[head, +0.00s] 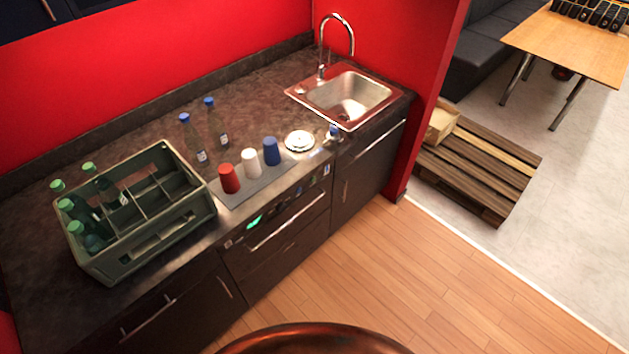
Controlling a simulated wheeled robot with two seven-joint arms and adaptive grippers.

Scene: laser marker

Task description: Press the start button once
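I cannot make out a start button or a laser marker in the head view. The oven front (278,235) below the counter has a small glowing green display (254,222) and small marks along its top strip, too small to tell as buttons. Neither of my grippers is in view.
On the dark counter (262,92) stand a green crate (150,245) with several bottles, two clear blue-capped bottles (193,140) (215,122), red (229,179), white (251,163) and blue (271,151) cups, and a steel sink (345,98). Pallets (480,170) lie right; wooden floor (400,275) is clear.

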